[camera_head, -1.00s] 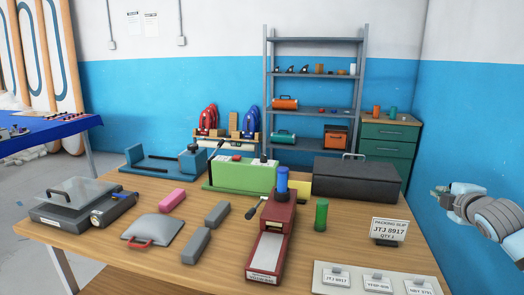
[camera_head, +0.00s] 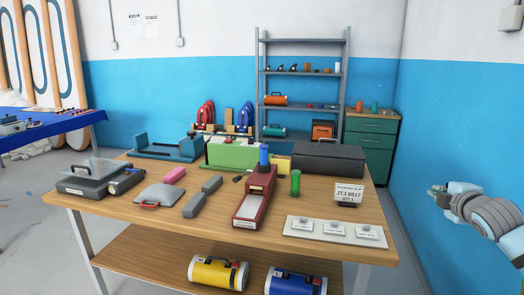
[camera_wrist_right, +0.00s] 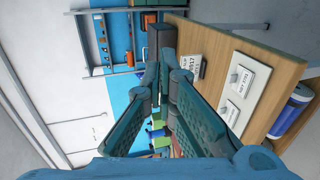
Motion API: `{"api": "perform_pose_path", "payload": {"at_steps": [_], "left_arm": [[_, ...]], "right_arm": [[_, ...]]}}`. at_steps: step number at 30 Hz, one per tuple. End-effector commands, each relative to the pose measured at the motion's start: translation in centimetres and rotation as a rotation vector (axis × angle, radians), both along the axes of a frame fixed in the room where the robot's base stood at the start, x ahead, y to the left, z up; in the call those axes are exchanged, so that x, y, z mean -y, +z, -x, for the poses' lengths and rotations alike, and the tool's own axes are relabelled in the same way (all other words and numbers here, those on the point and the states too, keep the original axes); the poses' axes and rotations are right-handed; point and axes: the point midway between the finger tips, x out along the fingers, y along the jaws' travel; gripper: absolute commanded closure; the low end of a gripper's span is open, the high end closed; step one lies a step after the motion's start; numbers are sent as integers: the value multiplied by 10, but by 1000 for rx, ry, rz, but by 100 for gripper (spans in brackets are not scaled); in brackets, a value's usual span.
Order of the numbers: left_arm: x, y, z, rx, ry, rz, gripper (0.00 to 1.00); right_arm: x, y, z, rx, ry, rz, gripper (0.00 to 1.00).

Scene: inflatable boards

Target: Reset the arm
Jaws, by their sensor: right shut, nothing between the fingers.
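My right gripper (camera_head: 438,189) is held up in the air at the right side of the head view, off the table's right edge and in front of the blue wall. In the right wrist view its two fingers (camera_wrist_right: 163,75) come together at the tips, with nothing between them. The wooden table (camera_head: 120,203) stands to its left, apart from it. My left gripper and left arm are not in view.
The table holds a red device (camera_head: 250,207), a green machine (camera_head: 231,156), a dark box (camera_head: 328,158) and a packing slip sign (camera_head: 348,193). Yellow (camera_head: 215,272) and blue (camera_head: 290,281) cylinders lie on the lower shelf. A grey rack (camera_head: 303,90) and green cabinet (camera_head: 370,145) stand behind.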

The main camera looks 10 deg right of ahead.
Motion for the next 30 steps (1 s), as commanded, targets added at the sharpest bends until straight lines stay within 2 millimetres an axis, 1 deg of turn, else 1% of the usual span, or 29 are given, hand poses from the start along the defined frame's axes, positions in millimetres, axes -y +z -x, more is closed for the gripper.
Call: {"api": "perform_pose_path", "payload": {"at_steps": [3, 6, 8, 11, 14, 17, 18, 20, 23, 24, 26, 27, 29, 30], "left_arm": [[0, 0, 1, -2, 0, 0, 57], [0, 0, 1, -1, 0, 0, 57], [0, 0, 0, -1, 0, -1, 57], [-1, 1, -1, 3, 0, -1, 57], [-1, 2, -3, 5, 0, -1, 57], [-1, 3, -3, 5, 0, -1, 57], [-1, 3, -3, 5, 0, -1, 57], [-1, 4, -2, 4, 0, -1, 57], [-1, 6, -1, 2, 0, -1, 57], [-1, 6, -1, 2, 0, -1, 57], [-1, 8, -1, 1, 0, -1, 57], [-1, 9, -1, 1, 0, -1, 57], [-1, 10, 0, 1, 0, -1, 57], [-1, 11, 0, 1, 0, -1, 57]], "right_arm": [[0, 9, -4, 90, -18, -82, 100], [16, 12, -4, 161, -60, -136, 100], [25, 8, -5, 199, -86, -175, 100], [36, -8, -7, 240, -122, -242, 100], [44, -33, -8, 260, -156, -306, 100], [50, -64, -8, 270, -192, -372, 100], [52, -79, -8, 270, -208, -399, 100], [53, -104, -6, 268, -231, -441, 100], [52, -153, 0, 253, -276, -515, 100], [50, -178, 4, 241, -298, -547, 100], [44, -219, 14, 219, -335, -600, 100], [39, -247, 22, 202, -360, -636, 100], [28, -290, 36, 171, -397, -685, 100], [20, -317, 47, 149, -421, -715, 100]]}}
